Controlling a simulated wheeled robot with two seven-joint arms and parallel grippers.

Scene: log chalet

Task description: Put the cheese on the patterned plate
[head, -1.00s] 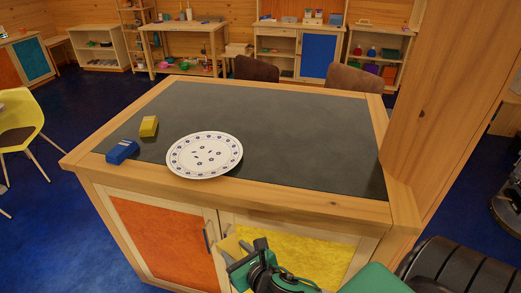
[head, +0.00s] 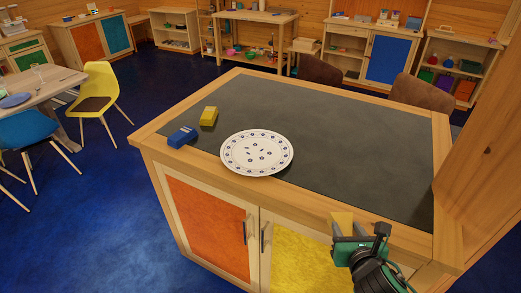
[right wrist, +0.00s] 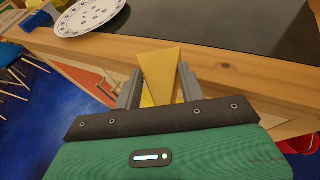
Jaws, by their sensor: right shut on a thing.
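The patterned plate (head: 257,153) is white with blue marks and lies on the dark top of the wooden counter, near its front edge. In the right wrist view the plate (right wrist: 90,15) is at the upper left. My right gripper (head: 349,232) is at the front of the counter, to the right of the plate. It is shut on a yellow wedge of cheese (right wrist: 159,72), which sits between both fingers. The cheese also shows in the head view (head: 342,222). The gripper and cheese are apart from the plate. My left gripper is not in view.
A yellow block (head: 209,116) and a blue block (head: 182,137) lie left of the plate on the counter (head: 340,140). The counter top right of the plate is clear. A wooden post (head: 485,190) stands at the counter's right end. Two brown chairs stand behind.

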